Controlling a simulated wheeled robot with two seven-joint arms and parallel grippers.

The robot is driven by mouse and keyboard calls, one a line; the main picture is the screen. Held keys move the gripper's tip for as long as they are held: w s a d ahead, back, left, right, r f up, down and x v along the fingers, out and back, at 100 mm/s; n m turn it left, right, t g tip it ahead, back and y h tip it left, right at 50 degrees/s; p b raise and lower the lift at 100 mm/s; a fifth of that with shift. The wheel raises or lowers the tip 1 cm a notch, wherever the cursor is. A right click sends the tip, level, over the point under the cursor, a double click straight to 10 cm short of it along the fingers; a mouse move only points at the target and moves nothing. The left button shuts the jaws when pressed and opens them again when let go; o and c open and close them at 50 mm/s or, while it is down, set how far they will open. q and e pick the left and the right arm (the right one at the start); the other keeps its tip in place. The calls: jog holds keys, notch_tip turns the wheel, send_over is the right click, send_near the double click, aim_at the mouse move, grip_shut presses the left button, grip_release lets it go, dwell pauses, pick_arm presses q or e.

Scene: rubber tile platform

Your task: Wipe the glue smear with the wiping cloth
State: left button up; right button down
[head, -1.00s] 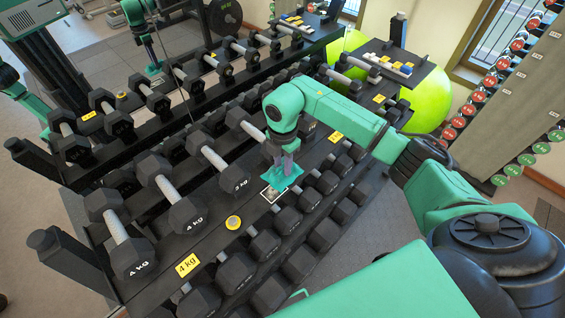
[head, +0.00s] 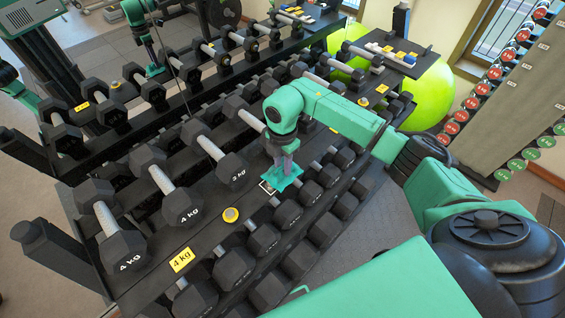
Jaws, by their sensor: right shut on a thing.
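My right gripper (head: 284,165) points down at the rack's shelf and is shut on the teal wiping cloth (head: 287,183). The cloth lies spread under the fingers, seemingly against the dark shelf surface. It covers part of a white-outlined square (head: 263,185) on the shelf. A small pale patch, seemingly the glue smear (head: 270,189), shows inside the outline beside the cloth's left edge; how much lies under the cloth is hidden. My left gripper is not in view.
Dumbbells line the rack on both sides of the square, with one close behind the gripper (head: 228,170). A yellow round object (head: 230,215) and a yellow 4 kg label (head: 181,260) are on the shelf strip to the left. A mirror stands behind the rack.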

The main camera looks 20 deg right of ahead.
aim_at(275, 173)
jog(key=shift+f, duration=0.25)
jog(key=shift+a, duration=0.15)
jog(key=a, duration=0.1)
jog(key=s+a, duration=0.1)
jog(key=a, duration=0.1)
jog(key=shift+s+r+p, duration=0.1)
jog(key=shift+r+p, duration=0.1)
jog(key=shift+p, duration=0.2)
jog(key=shift+s+a+f, duration=0.1)
jog(key=shift+s+a, duration=0.15)
jog(key=shift+a, duration=0.35)
jog(key=shift+s+a+f, duration=0.1)
jog(key=shift+s+a, duration=0.2)
jog(key=shift+a, duration=0.25)
jog(key=shift+s+a, duration=0.25)
jog(key=shift+a, duration=0.35)
jog(key=shift+w+d, duration=0.3)
jog(key=shift+d, duration=0.45)
jog(key=shift+w+d, duration=0.3)
jog(key=shift+d, duration=0.4)
jog(key=shift+w+d+b, duration=0.25)
jog(key=shift+d+b, duration=0.05)
jog(key=shift+d, duration=0.25)
jog(key=shift+w+d+f+b, duration=0.1)
jog(key=shift+w+d+b, duration=0.2)
jog(key=shift+d, duration=0.4)
jog(key=shift+w+d+b, duration=0.25)
jog(key=shift+d, duration=0.45)
